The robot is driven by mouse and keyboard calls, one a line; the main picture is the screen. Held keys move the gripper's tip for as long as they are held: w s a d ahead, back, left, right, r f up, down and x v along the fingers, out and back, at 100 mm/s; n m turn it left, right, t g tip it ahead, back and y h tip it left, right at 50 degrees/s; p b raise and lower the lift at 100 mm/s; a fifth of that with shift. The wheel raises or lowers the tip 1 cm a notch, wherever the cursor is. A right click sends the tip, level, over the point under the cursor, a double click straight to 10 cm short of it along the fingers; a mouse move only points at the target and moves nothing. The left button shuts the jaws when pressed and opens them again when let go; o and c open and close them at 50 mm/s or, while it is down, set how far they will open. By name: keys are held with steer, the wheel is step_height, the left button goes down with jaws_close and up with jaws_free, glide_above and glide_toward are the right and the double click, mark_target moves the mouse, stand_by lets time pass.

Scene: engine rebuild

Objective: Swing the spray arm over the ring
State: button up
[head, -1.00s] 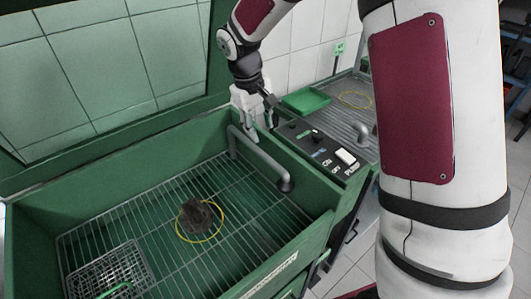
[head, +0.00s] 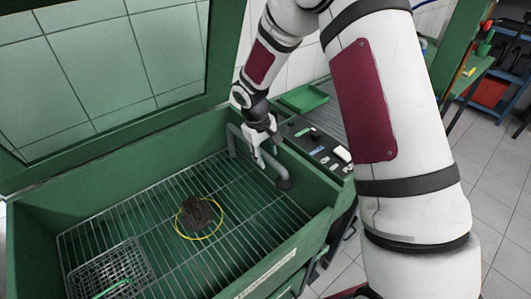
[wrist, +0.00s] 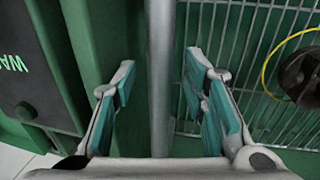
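The spray arm is a grey bent pipe (head: 284,182) at the back right of the green wash basin, its nozzle end low over the grate. In the wrist view the pipe (wrist: 161,70) runs between my fingers with gaps on both sides. My gripper (head: 260,163) is at the pipe, fingers pointing down; it is open in the wrist view (wrist: 160,75). A yellow ring (head: 218,231) lies on the grate around a dark, dirty part (head: 198,211). The ring also shows at the right of the wrist view (wrist: 265,72). The spray arm's nozzle is to the right of the ring.
A wire basket (head: 130,255) sits on the grate (head: 170,250) at the front left. The basin's green wall (head: 310,180) bounds the right side. A control panel (head: 318,148) and a green tray (head: 303,98) are beyond it. The grate between ring and spray arm is clear.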

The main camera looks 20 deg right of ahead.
jaws_close()
steer(key=w+a+m+g+b, duration=0.2)
steer(key=a+m+b, duration=0.4)
steer(key=a+m, duration=0.5)
steer(key=shift+w+a+b, duration=0.15)
steer(key=shift+a+b, duration=0.2)
steer(key=shift+a, duration=4.2)
